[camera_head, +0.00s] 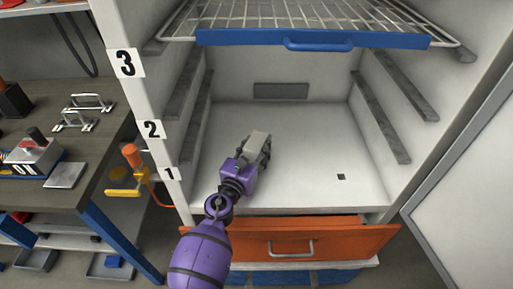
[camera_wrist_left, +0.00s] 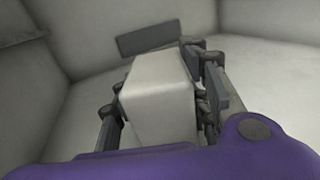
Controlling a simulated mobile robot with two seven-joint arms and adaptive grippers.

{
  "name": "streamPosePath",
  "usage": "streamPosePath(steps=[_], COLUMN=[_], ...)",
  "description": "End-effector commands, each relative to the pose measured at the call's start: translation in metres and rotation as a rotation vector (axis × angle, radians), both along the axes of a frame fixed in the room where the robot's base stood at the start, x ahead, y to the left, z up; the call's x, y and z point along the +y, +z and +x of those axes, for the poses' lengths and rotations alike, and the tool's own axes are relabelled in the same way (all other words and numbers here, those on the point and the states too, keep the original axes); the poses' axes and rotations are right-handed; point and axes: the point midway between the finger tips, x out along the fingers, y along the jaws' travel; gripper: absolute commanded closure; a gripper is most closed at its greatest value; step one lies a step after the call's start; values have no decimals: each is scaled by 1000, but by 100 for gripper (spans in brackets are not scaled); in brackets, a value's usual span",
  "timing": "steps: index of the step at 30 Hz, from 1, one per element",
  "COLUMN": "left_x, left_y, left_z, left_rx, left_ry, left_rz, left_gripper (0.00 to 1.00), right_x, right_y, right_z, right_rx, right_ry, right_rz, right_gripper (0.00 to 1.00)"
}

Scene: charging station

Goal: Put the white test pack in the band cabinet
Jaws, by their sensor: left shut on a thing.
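The white test pack (camera_head: 257,143) is a pale block held in my left gripper (camera_head: 262,155), inside the open cabinet (camera_head: 300,120). In the left wrist view the pack (camera_wrist_left: 160,98) sits between the two dark fingers of the left gripper (camera_wrist_left: 165,95), which is shut on it. The pack is over the cabinet's white floor. I cannot tell whether it touches the floor. My right gripper is not in view.
A wire shelf with a blue front bar (camera_head: 310,40) spans the cabinet above. Number labels 1, 2 and 3 mark the left post. An orange drawer (camera_head: 335,240) juts out below. A workbench (camera_head: 85,150) stands at left, an open door (camera_head: 465,180) at right. The cabinet floor is otherwise mostly clear.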

Motion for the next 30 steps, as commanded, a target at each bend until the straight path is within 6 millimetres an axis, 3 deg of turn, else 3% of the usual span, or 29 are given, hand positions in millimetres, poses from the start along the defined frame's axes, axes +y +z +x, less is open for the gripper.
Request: streamPosePath(steps=[7, 8, 12, 24, 30], left_x=[0, 0, 0, 0, 15], left_y=[-3, -4, -3, 5, 1], left_z=[0, 0, 0, 0, -35], left_rx=[-3, 1, 0, -2, 1], left_ry=[0, 0, 0, 0, 1], left_rz=[0, 0, 0, -1, 3], left_gripper=[100, 55, 39, 39, 39], right_x=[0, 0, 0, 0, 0], right_y=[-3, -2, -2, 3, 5], right_z=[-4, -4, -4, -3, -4], right_rx=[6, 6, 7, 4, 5], right_ry=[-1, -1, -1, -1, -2], right_rz=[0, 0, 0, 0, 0], right_gripper=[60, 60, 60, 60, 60])
